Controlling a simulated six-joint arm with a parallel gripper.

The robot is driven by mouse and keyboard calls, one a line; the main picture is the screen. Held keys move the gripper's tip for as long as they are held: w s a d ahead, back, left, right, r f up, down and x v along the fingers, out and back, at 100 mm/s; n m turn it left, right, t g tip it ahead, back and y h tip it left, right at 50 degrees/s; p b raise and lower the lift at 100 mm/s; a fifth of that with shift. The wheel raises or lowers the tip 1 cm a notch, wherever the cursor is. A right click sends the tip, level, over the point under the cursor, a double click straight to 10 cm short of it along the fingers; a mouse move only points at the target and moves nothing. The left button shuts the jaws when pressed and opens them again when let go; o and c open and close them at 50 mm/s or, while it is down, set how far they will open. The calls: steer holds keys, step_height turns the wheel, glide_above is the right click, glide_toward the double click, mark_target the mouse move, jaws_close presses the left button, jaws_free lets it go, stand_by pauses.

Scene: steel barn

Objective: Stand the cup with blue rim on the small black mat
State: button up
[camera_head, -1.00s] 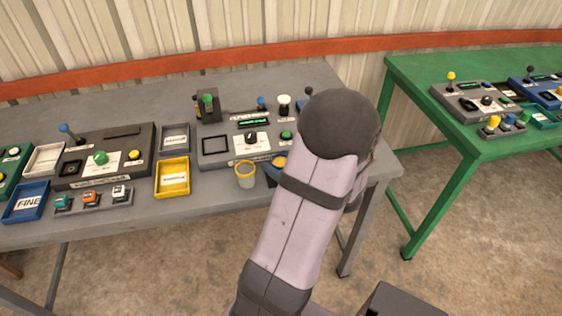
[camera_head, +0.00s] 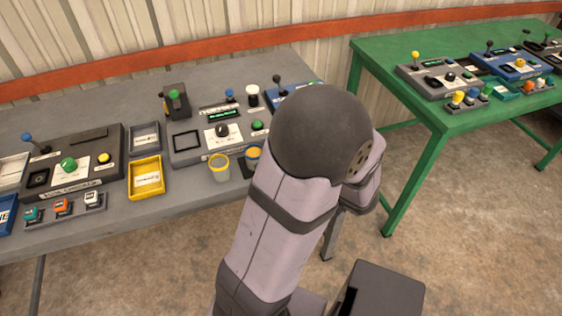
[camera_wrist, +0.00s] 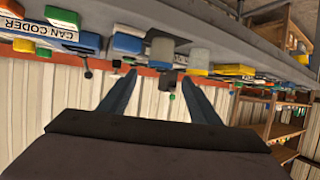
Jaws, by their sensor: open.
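Two small cups stand near the front right of the grey table. The left one (camera_head: 219,169) is grey with a yellow rim.
The grey table (camera_head: 120,214) holds button panels, a yellow tray (camera_head: 146,178), a grey tray (camera_head: 144,137) and a row of small switches (camera_head: 64,208). A panel with a black square (camera_head: 187,142) stands behind the cups. A green table (camera_head: 440,110) with more panels is at right.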

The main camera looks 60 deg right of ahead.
steer(key=shift+v, duration=0.8)
